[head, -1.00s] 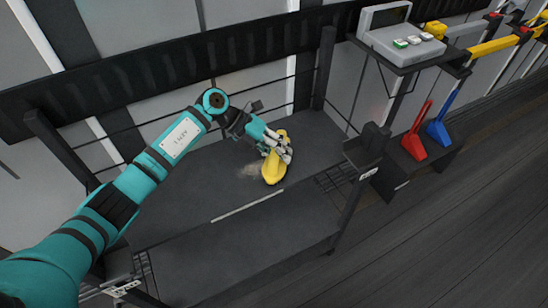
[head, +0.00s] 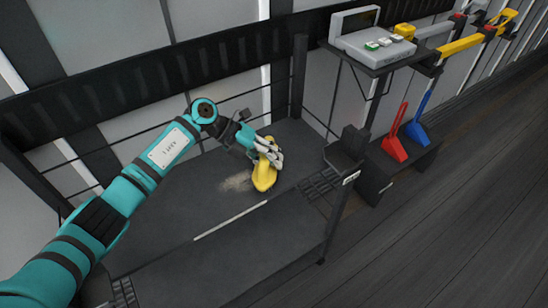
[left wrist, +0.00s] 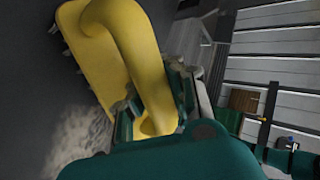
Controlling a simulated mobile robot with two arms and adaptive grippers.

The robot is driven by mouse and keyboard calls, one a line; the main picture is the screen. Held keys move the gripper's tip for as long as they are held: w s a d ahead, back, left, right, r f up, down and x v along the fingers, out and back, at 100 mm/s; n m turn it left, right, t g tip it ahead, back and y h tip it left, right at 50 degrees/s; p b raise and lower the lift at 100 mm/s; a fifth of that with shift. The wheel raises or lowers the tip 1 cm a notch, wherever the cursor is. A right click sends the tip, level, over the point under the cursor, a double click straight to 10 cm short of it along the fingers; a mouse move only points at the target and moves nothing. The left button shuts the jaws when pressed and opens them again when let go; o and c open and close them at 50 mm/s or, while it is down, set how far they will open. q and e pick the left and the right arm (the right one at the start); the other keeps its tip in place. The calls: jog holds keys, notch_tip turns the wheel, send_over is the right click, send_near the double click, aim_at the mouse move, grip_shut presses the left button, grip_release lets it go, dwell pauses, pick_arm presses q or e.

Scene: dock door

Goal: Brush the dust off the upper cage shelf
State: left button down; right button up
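My left gripper (head: 264,152) is shut on a yellow brush (head: 265,174) and holds it down at the surface of the dark upper cage shelf (head: 180,212). In the left wrist view the brush (left wrist: 130,50) fills the upper middle, with short bristles at its left edge. A pale patch of dust (head: 237,182) lies on the shelf just left of the brush; the dust also shows in the left wrist view (left wrist: 80,140), below the brush. Whether the bristles touch the shelf is hard to tell. My right gripper is in neither view.
Dark rails and posts (head: 298,75) edge the shelf. Open floor (head: 450,230) lies at right.

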aim_at(255, 175)
pick_arm(q)
jog(key=shift+s+a+p, duration=0.65)
jog(key=shift+s+a, duration=0.05)
jog(key=shift+a, duration=0.35)
jog(key=shift+s+a+p, duration=0.4)
jog(key=shift+s+a, duration=0.05)
jog(key=shift+a, duration=0.2)
jog(key=shift+s+a+p, duration=0.4)
jog(key=shift+a, duration=0.2)
jog(key=shift+s+a+f, duration=0.15)
jog(key=shift+s+a, duration=0.15)
jog(key=shift+a, duration=0.1)
jog(key=shift+s+a+p, duration=0.1)
jog(key=shift+a+p, duration=0.05)
jog(key=shift+p, duration=0.15)
jog(key=shift+s+a+p, duration=0.55)
jog(key=shift+s+a, duration=0.05)
jog(key=shift+a, duration=0.35)
jog(key=shift+s+a+p, duration=0.4)
jog(key=shift+s+a, duration=0.2)
jog(key=shift+a, duration=0.25)
jog(key=shift+s+a, duration=0.5)
jog(key=shift+a, duration=0.25)
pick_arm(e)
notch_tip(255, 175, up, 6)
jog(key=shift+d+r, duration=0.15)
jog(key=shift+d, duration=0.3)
